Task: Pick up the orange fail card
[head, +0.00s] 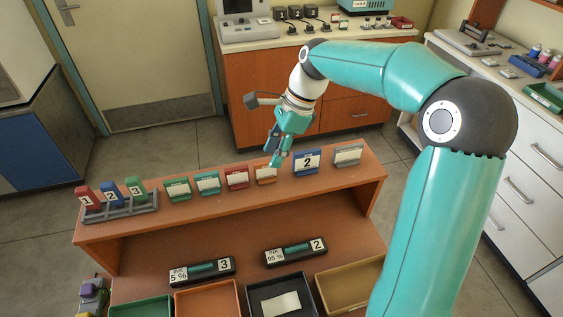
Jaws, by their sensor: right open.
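The orange card (265,175) stands upright on the raised wooden shelf, in a row of cards, between a red card (236,178) and the blue card marked 2 (307,162). Any writing on it is too small to read. My right gripper (276,160) points down at the orange card's upper edge, its fingertips partly covering the card's top right. It is open; I cannot tell whether the fingers touch the card. My left gripper is not in view.
Green (178,189) and teal (208,183) cards stand left of the red one, and a pale card (347,155) at the right end. A grey rack (120,208) holds numbered tags at the left. Below lie two black INK blocks and several trays (141,308).

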